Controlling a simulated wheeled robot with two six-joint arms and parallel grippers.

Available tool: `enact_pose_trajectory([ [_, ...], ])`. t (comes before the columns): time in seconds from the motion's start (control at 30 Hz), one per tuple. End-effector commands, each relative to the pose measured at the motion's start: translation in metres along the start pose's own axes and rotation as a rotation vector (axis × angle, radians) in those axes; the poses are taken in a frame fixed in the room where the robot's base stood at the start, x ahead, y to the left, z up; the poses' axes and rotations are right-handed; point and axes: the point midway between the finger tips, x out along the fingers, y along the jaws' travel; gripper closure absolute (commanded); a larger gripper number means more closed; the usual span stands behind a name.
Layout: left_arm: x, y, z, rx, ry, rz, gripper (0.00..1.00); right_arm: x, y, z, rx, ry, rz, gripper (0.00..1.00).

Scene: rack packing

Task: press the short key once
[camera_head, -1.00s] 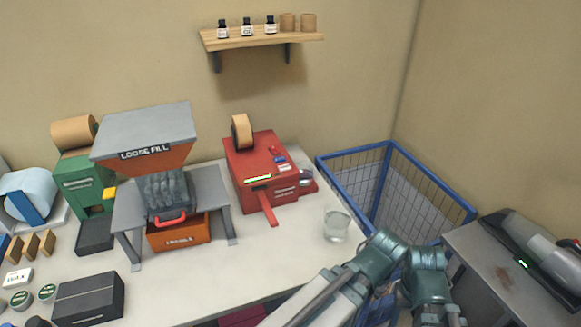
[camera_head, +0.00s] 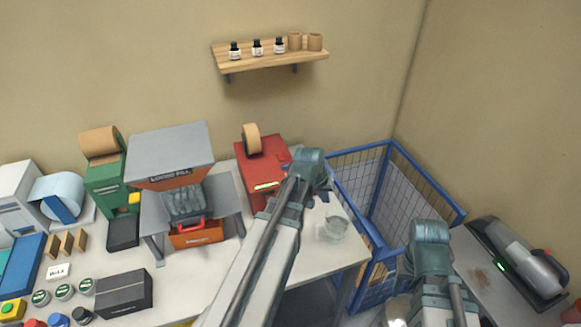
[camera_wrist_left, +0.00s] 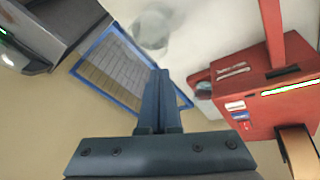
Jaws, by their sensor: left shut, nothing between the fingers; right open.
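The red dispenser (camera_head: 262,172) stands at the back of the bench, partly hidden by my left arm in the head view. In the left wrist view the dispenser (camera_wrist_left: 285,98) is at the right, with a stack of small keys: white (camera_wrist_left: 236,106), blue (camera_wrist_left: 240,116) and red below. I cannot tell which is the short key. My left gripper (camera_wrist_left: 158,75) is shut and empty, left of the keys in that view and apart from them.
A clear glass (camera_head: 332,229) stands near the bench's right edge. A blue wire crate (camera_head: 455,218) is right of the bench. A loose-fill hopper (camera_head: 170,150) stands left of the dispenser. A side table (camera_head: 478,270) holds a dark machine.

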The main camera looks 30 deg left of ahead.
Motion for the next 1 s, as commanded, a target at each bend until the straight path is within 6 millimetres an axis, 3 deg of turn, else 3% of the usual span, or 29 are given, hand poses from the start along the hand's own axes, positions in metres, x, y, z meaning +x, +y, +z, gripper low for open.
enact_pose_trajectory([
  [0.03, 0.001, -0.017, -0.029, -0.065, 0.054, 0.019, 1.00, 0.001, 0.000, 0.000, 0.000, 0.000, 0.000, 0.50],
  [0.2, -0.008, -0.071, -0.101, -0.257, 0.239, 0.082, 1.00, 0.001, 0.000, 0.000, 0.000, 0.000, 0.000, 0.50],
  [0.4, -0.023, -0.119, -0.147, -0.399, 0.380, 0.122, 1.00, 0.001, 0.000, 0.000, 0.000, 0.000, 0.000, 0.50],
  [0.6, -0.030, -0.136, -0.160, -0.446, 0.427, 0.134, 1.00, 0.001, 0.000, 0.000, 0.000, 0.000, 0.000, 0.50],
  [1.0, -0.029, -0.136, -0.159, -0.445, 0.428, 0.134, 1.00, 0.003, 0.000, 0.000, 0.000, 0.000, 0.000, 0.50],
])
